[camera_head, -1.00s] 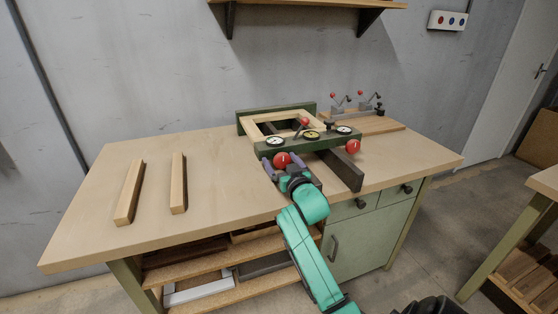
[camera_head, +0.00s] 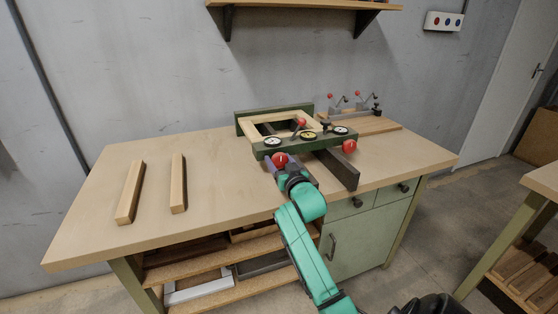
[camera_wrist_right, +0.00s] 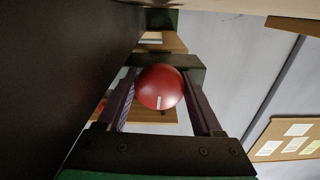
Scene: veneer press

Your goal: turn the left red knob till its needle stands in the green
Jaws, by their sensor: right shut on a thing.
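The left red knob (camera_head: 280,160) is on the front of the green press bar (camera_head: 300,145). My right gripper (camera_head: 283,165) is shut on it from the front. In the right wrist view the round red knob (camera_wrist_right: 160,87), with a short white mark low on its face, sits between the two fingers of my right gripper (camera_wrist_right: 160,95). The left gauge (camera_head: 272,142) has a white face above this knob. Its needle is too small to read. The middle gauge (camera_head: 307,136) looks yellowish. The right gauge (camera_head: 341,130) is white. My left gripper is not in view.
The right red knob (camera_head: 349,146) sits at the bar's other end. A wooden frame (camera_head: 285,122) lies in the press. A dark rail (camera_head: 337,168) juts to the bench's front edge. Two wood strips (camera_head: 130,192) (camera_head: 178,183) lie at left, with bare bench (camera_head: 220,160) between them and the press.

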